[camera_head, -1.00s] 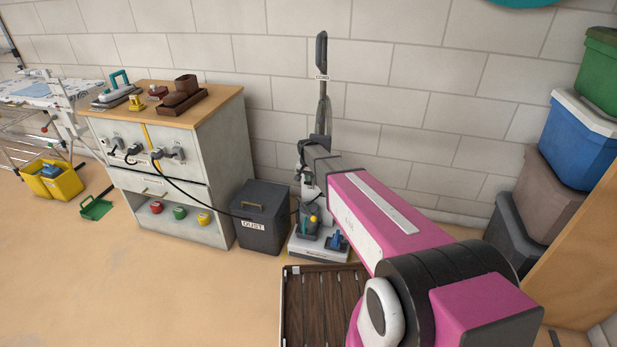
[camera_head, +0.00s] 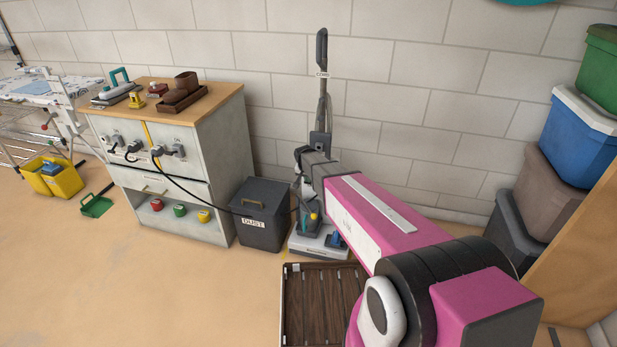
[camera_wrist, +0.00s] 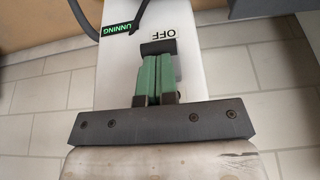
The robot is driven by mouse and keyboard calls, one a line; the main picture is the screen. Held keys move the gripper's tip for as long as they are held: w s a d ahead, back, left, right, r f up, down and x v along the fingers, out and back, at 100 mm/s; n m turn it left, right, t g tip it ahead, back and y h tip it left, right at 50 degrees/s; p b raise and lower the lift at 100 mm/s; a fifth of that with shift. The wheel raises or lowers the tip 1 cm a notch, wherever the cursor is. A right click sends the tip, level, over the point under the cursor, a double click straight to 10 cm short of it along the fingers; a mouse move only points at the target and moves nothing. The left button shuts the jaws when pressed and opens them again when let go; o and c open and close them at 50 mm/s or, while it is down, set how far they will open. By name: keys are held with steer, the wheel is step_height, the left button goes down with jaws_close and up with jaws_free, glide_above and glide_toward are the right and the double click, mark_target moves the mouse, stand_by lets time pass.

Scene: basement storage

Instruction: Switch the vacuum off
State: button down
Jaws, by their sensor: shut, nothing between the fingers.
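The upright vacuum (camera_head: 322,95) stands against the wall in the head view, its lower body partly hidden by my arm. In the wrist view its white panel (camera_wrist: 215,75) carries an upside-down OFF label and a green-lit label reading "UNNING", cut off by a dark cable. My gripper (camera_wrist: 157,60) is shut and empty, its green fingers together over the panel. A black block (camera_wrist: 158,47) sits right at the fingertips beside OFF; I cannot tell whether they touch or press it.
A dark DUST bin (camera_head: 262,215) stands left of the vacuum, beside a cabinet (camera_head: 215,140) with plugs and a black cord. A dark slatted crate (camera_head: 318,300) lies in front. Stacked bins (camera_head: 580,140) stand at the right. The floor at front left is clear.

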steer(key=shift+s+a+f+t+h, duration=0.1)
steer(key=shift+s+f+t+h, duration=0.15)
steer(key=shift+f+t, duration=0.45)
steer(key=shift+s+a+f+t+h, duration=0.15)
steer(key=shift+s+f+t, duration=0.3)
steer(key=shift+f, duration=0.4)
steer(key=shift+s+a+f+t+h, duration=0.1)
steer(key=shift+s+f+t+h, duration=0.1)
steer(key=shift+f+t, duration=0.55)
steer(key=shift+d+f, duration=0.1)
steer(key=shift+f, duration=0.05)
